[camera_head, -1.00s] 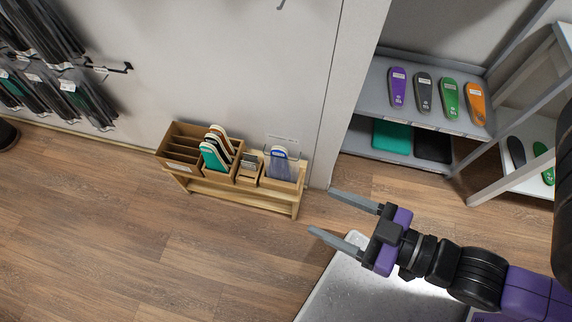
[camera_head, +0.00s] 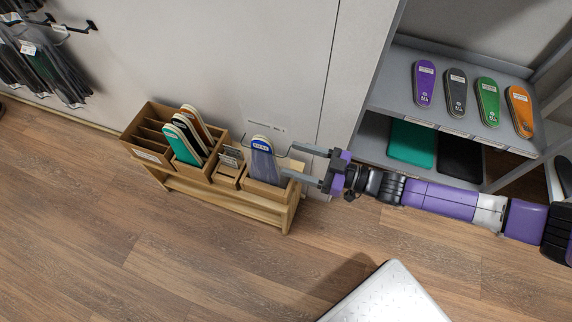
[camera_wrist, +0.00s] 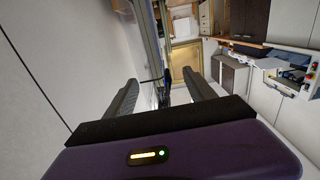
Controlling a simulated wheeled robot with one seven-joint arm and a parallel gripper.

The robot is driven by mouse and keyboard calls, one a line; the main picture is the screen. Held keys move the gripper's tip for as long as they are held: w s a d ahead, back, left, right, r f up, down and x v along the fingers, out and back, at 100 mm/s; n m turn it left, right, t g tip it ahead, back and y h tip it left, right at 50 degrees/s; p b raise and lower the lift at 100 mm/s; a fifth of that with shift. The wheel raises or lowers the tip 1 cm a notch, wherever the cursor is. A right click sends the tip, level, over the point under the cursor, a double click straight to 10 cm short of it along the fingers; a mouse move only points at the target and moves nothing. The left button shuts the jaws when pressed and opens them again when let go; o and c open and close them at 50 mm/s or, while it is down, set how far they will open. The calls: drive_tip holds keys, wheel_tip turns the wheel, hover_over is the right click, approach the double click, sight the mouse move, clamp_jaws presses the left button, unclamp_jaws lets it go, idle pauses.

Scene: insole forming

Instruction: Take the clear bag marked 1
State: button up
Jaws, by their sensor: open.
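A clear bag (camera_head: 262,163), with a blue-labelled insole showing in it, stands upright in the right compartment of the wooden rack. No number on it can be read. My gripper (camera_head: 289,160) is open and points left at the bag's right edge, above the rack's right end.
The wooden rack (camera_head: 230,203) also holds teal, white and brown insoles (camera_head: 190,135) and small cards (camera_head: 230,157). The wall is close behind it. A grey shelf (camera_head: 450,125) with coloured insoles stands at right. Packs hang at upper left.

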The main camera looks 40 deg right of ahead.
sight(274, 152)
drive_tip(key=shift+w+f+b, duration=0.35)
drive_tip(key=shift+w+f, duration=0.45)
drive_tip(key=shift+d+b+x, duration=0.2)
drive_tip(key=shift+b+x, duration=0.55)
drive_tip(key=shift+x, duration=3.2)
drive_tip(key=shift+w+f, duration=0.1)
drive_tip(key=shift+w, duration=0.05)
clamp_jaws()
